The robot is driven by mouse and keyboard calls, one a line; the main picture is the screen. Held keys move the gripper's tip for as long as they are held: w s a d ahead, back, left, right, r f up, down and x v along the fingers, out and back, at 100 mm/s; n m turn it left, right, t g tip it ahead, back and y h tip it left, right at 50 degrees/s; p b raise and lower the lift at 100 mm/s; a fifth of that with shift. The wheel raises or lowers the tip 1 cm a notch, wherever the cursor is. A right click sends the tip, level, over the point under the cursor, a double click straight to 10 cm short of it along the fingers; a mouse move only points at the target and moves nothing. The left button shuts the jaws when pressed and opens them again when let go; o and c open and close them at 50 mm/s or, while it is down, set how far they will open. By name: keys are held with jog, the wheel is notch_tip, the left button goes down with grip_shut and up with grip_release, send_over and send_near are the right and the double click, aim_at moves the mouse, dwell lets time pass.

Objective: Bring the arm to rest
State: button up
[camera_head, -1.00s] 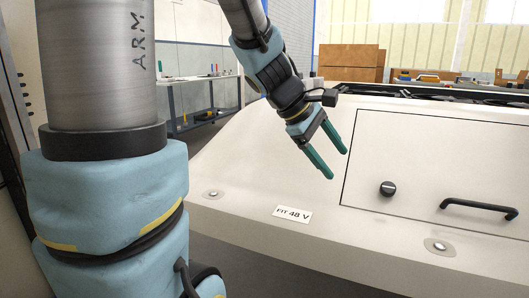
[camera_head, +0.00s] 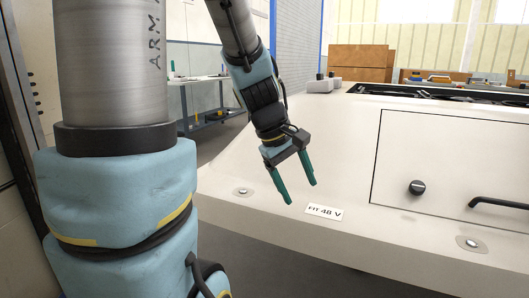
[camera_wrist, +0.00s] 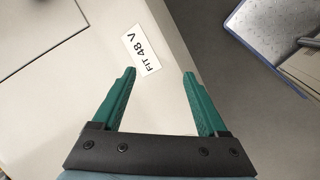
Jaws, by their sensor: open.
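My gripper (camera_head: 300,193) has two green fingers spread apart with nothing between them. In the head view it hangs pointing down in front of the white housing's (camera_head: 240,165) sloped face, left of the panel door and above the "FIT 48 V" label (camera_head: 324,212). In the wrist view the open fingers (camera_wrist: 158,75) show with the label (camera_wrist: 142,55) just beyond and between their tips. The gripper appears apart from the housing, though the exact gap is hard to tell.
The panel door has a black knob (camera_head: 417,187) and a black handle (camera_head: 498,204). A wiring duct (camera_head: 430,94) runs along the housing top. A workbench (camera_head: 203,115) stands behind at left. Brown wooden boxes (camera_head: 360,62) are at the back.

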jog(key=s+a+f+m+y, duration=0.1)
jog(key=a+f+m+y, duration=0.2)
jog(key=a, duration=0.4)
jog(key=s+a+f+m+y, duration=0.1)
jog(key=s+a+f+m, duration=0.2)
jog(key=a, duration=0.4)
notch_tip(320, 180, up, 20)
jog(key=w+p, duration=0.1)
jog(key=p, duration=2)
jog(key=shift+w+m, duration=0.15)
jog(key=shift+m, duration=0.15)
jog(key=shift+f, duration=0.15)
jog(key=shift+c, duration=0.3)
